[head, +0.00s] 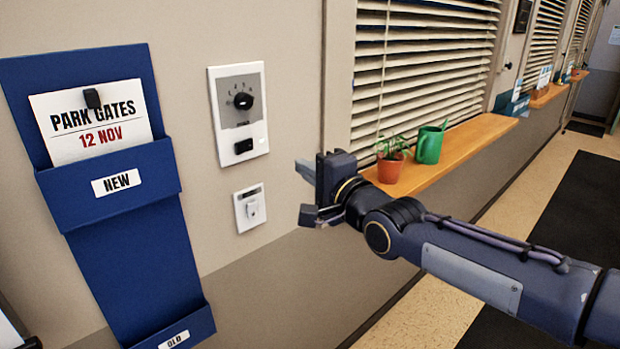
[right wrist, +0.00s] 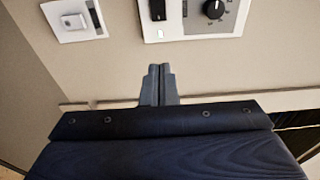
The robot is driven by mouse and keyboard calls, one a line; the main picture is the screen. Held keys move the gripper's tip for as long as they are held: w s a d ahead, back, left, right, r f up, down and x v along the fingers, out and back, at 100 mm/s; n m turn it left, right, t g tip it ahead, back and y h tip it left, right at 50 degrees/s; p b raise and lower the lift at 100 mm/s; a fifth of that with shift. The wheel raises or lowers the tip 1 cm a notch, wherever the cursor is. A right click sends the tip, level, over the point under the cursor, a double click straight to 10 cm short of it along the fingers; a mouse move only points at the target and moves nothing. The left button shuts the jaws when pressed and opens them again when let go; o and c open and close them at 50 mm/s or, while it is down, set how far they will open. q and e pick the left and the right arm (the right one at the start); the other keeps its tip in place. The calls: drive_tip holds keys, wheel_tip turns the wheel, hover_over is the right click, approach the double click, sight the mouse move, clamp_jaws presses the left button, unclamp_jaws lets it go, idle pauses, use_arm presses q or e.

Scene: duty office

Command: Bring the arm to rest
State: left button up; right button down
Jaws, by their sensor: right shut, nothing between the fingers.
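My right gripper (head: 306,192) is in front of the wall, just right of the wall plates in the head view. In the right wrist view its two fingers (right wrist: 158,82) are together with nothing between them. The fingers look apart from the wall plates. A larger wall plate (head: 217,118) with a black dial (head: 243,101) and a black switch (head: 243,146) is on the wall; it also shows in the right wrist view (right wrist: 187,22). Below it is a small white switch plate (head: 240,222). My left gripper is not in view.
A blue wall holder (head: 130,250) with a card (head: 70,140) reading PARK GATES 12 NOV hangs at the left. A wooden sill (head: 455,150) with a potted plant (head: 390,168) and a green watering can (head: 429,146) lies behind my arm.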

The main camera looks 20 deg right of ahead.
drive_tip(key=shift+s+d, duration=0.2)
drive_tip(key=shift+s, duration=0.05)
idle(0.3)
drive_tip(key=s+f+n+g+p, duration=0.1)
drive_tip(key=s+f+n+g, duration=0.5)
drive_tip(key=s+f, duration=0.4)
drive_tip(key=s+f+n+g+p, duration=0.2)
drive_tip(key=s+f+n+g, duration=0.4)
drive_tip(key=s+f, duration=0.5)
drive_tip(key=s+n, duration=0.1)
drive_tip(key=s, duration=0.4)
drive_tip(key=shift+s+a+f+n, duration=0.15)
drive_tip(key=shift+s+a+n, duration=0.2)
drive_tip(key=shift+n, duration=0.05)
